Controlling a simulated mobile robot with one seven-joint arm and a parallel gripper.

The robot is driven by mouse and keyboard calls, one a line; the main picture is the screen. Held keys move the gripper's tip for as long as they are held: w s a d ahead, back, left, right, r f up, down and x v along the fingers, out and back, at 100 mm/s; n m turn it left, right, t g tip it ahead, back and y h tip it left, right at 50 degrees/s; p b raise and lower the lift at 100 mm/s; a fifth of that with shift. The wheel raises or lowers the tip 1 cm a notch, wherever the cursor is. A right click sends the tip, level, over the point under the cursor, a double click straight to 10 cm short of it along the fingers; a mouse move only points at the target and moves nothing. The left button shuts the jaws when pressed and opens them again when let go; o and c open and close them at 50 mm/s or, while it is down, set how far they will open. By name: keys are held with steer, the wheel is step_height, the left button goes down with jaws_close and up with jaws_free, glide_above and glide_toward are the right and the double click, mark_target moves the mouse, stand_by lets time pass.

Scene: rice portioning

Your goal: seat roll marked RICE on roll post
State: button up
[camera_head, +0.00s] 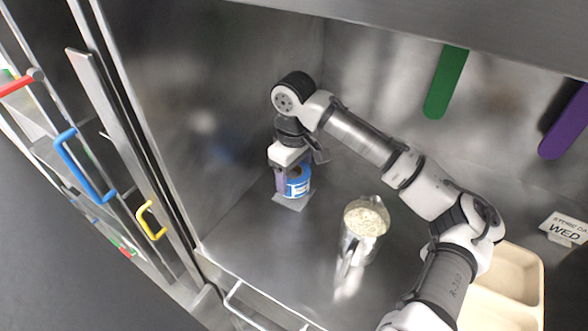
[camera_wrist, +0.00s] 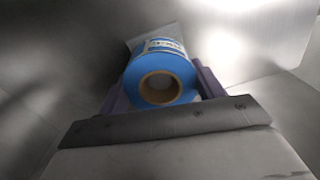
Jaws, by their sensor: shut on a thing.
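The blue roll (camera_head: 298,182) with a white printed label is at the left of the steel counter, over a small light grey base plate (camera_head: 290,202). The lettering on the label is too small to read. My gripper (camera_head: 283,180) is shut on the roll from above. In the wrist view the roll (camera_wrist: 177,66) sits between the purple fingers of my gripper (camera_wrist: 160,90), its brown core facing the camera. The roll post is hidden, so I cannot tell whether the roll is around it or above it.
A clear jug (camera_head: 362,235) of rice stands right of the roll. A cream tray (camera_head: 520,262) lies at the right, near a sign (camera_head: 565,228) reading WED. Green (camera_head: 446,82) and purple (camera_head: 566,125) strips are on the back wall. Counter between roll and jug is clear.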

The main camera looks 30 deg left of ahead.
steer(key=shift+f+b, duration=0.5)
steer(key=shift+f, duration=0.75)
steer(key=o, duration=1.1)
step_height(320, 180, up, 14)
steer(key=shift+f+b, duration=0.1)
steer(key=shift+b, duration=0.8)
